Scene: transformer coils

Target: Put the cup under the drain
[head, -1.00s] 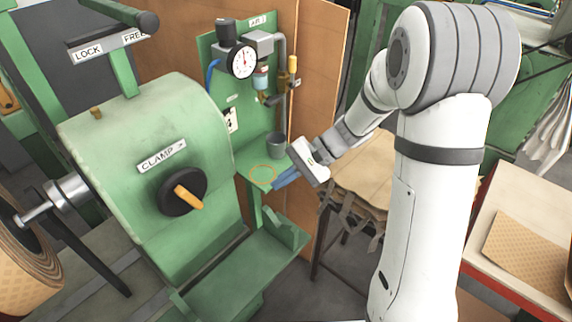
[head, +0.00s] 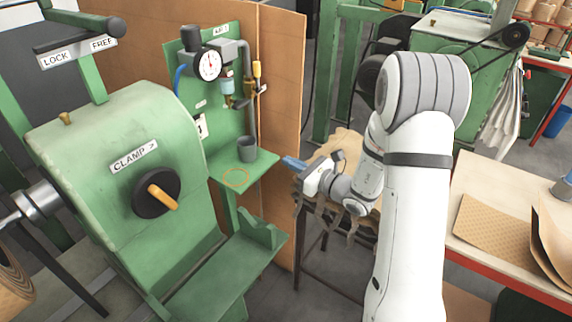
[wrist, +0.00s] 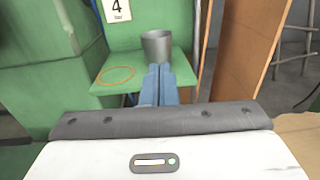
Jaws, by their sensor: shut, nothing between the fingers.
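The grey cup (head: 247,149) stands upright at the back of the small green shelf (head: 262,169). In the wrist view the cup (wrist: 157,47) is beyond my fingertips. An orange ring (head: 236,177) is marked on the shelf to the left of the cup, and it also shows in the wrist view (wrist: 117,75). The air unit with its gauge (head: 209,65) and bowl (head: 227,86) is on the green panel above the shelf. My gripper (head: 291,163) is shut and empty, right of the shelf, with its blue fingers pointing toward the cup and apart from it.
A green machine with a CLAMP knob (head: 156,194) stands left of the shelf. A brown board (head: 280,90) is behind the panel. A dark-legged table with brown sheets (head: 340,143) is close behind my arm.

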